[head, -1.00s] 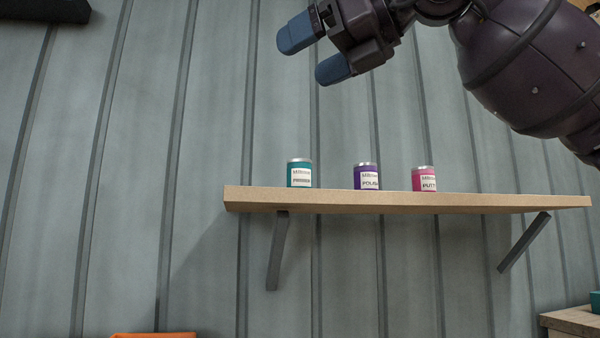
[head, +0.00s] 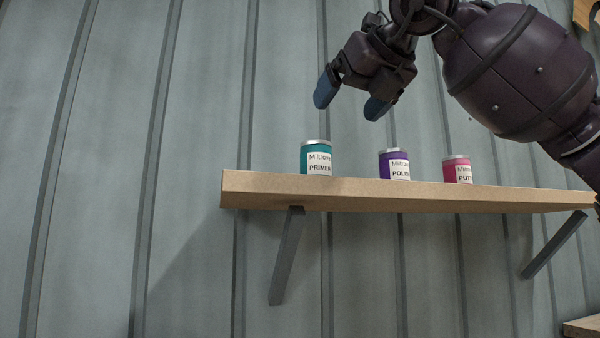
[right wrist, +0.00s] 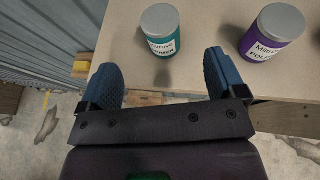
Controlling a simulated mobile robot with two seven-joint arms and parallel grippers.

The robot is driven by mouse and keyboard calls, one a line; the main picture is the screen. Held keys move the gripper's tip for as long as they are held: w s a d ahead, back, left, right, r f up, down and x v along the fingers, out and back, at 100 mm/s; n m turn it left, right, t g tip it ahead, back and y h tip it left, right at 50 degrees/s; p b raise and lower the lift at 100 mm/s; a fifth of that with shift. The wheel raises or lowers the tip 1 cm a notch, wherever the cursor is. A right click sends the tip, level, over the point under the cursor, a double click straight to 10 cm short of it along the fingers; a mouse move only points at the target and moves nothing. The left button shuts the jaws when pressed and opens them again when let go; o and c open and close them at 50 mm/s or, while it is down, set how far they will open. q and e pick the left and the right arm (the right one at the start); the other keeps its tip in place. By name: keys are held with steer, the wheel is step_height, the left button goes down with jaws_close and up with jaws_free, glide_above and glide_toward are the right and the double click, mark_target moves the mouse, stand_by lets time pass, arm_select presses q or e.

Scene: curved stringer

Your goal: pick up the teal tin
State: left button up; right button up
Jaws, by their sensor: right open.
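The teal tin (head: 317,158), with a silver lid and a white label reading PRIMER, stands upright near the left end of the wooden shelf (head: 400,193). My right gripper (head: 352,103) is open and empty, above the shelf and a little to the right of the teal tin in the head view. In the right wrist view the teal tin (right wrist: 162,42) is ahead of the open blue fingers (right wrist: 166,78), in line with the gap between them and apart from them. My left gripper is not in view.
A purple tin (head: 395,166) labelled POLISH stands to the right of the teal one, and a pink tin (head: 457,170) stands further right. In the right wrist view the purple tin (right wrist: 272,36) is ahead and right of the right finger. The shelf's left end is clear.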

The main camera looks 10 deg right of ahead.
mark_target(317, 144)
steer(key=p+x, duration=0.1)
steer(key=x, duration=0.4)
steer(key=shift+w+a+r, duration=0.1)
steer(key=shift+w, duration=0.15)
steer(key=shift+w+a+f, duration=0.1)
steer(key=shift+w+f, duration=0.1)
steer(key=shift+w, duration=0.2)
steer(key=shift+w+f+p, duration=0.1)
steer(key=shift+w+p, duration=0.2)
steer(key=shift+p, duration=0.15)
steer(key=p+x, duration=0.1)
steer(key=x, duration=0.2)
steer(key=shift+w, duration=0.25)
steer(key=shift+w+a+f, duration=0.15)
steer(key=shift+w+f, duration=0.05)
steer(key=shift+w, duration=0.1)
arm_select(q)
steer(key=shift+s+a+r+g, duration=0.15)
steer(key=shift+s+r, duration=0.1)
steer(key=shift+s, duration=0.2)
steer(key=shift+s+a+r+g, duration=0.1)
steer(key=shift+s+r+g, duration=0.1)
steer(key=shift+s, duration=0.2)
arm_select(e)
steer(key=shift+s, duration=0.1)
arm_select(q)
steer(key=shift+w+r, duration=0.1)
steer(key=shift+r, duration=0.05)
arm_select(e)
steer(key=c, duration=1.1)
